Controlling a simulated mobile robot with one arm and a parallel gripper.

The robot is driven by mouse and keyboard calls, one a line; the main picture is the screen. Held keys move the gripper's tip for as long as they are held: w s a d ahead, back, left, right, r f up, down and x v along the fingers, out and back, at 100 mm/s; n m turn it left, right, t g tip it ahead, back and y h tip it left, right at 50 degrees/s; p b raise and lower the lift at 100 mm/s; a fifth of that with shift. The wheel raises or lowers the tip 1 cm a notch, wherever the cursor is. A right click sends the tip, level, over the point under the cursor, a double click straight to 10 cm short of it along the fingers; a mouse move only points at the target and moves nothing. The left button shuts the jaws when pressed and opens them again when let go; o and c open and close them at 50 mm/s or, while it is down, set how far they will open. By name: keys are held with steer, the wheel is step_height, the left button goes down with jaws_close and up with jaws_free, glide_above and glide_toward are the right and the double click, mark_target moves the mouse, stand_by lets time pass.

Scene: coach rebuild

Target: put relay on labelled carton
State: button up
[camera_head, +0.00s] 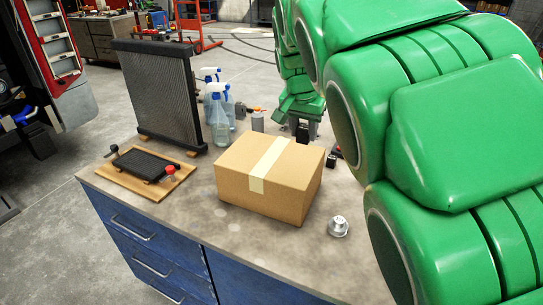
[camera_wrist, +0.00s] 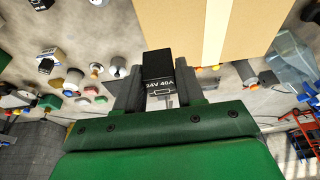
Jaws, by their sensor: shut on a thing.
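The relay (camera_wrist: 158,70) is a small black block with the white marking "24V 40A". My gripper (camera_wrist: 160,80) is shut on it, with one dark finger on each side in the wrist view. A closed brown carton (camera_head: 245,182) with a pale tape strip stands on the workbench; no printed label can be read on it. The carton (camera_wrist: 180,25) also fills the top middle of the wrist view, beyond the relay. In the head view my gripper (camera_head: 303,132) is behind the carton, apart from it, and the relay cannot be made out clearly there.
The workbench (camera_head: 190,205) has blue drawers. A dark radiator (camera_head: 160,95) stands at the back left, with spray bottles (camera_head: 219,115) beside it. A wooden board (camera_head: 125,182) with a black part lies at the left. A silver part (camera_head: 338,226) sits right of the carton.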

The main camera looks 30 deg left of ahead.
steer(key=s+a+r, duration=0.2)
steer(key=s+a, duration=0.1)
steer(key=s, duration=0.4)
glide_toward(273, 154)
steer(key=shift+w+f, duration=0.55)
steer(key=shift+f, duration=0.3)
steer(key=shift+w+a+f, duration=0.1)
steer(key=shift+w+f, duration=0.05)
steer(key=shift+f, duration=1.7)
steer(key=o, duration=1)
steer(key=shift+f, duration=0.15)
